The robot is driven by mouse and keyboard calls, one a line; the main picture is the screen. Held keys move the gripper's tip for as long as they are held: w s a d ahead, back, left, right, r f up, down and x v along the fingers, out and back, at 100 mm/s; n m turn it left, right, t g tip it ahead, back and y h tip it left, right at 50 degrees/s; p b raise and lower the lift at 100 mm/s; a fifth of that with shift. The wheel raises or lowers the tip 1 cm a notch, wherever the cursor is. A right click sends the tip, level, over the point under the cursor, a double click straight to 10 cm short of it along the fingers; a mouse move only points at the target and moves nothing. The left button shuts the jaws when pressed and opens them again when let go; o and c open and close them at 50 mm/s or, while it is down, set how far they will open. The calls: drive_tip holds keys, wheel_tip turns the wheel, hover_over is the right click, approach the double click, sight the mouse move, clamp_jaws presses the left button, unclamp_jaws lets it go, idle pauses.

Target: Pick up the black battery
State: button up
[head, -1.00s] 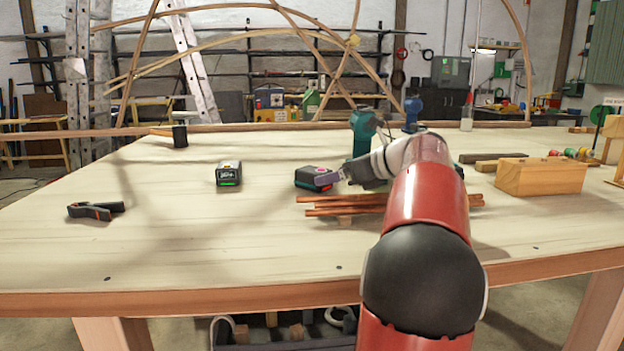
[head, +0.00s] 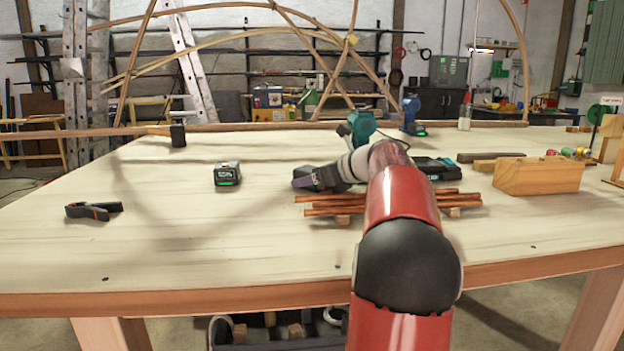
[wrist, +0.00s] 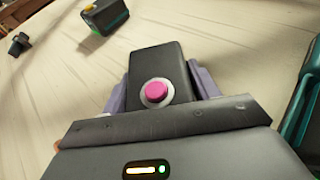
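The black battery (wrist: 157,66) is a dark block with a round pink button in a pale ring. In the wrist view it sits between the two purple fingers of my gripper (wrist: 158,84), with no clear gap on either side. The fingers and wrist hide part of the battery there. I cannot tell whether its underside touches the table.
A black device with a green light (head: 228,175) stands to the left on the table (head: 200,245). A clamp (head: 93,210) lies further left. Wooden strips (head: 330,207) and a wooden block (head: 538,176) are to the right. A teal tool (head: 361,126) stands behind my wrist.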

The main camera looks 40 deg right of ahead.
drive_tip(key=c, duration=0.8)
drive_tip(key=shift+c, duration=0.2)
drive_tip(key=shift+r, duration=0.1)
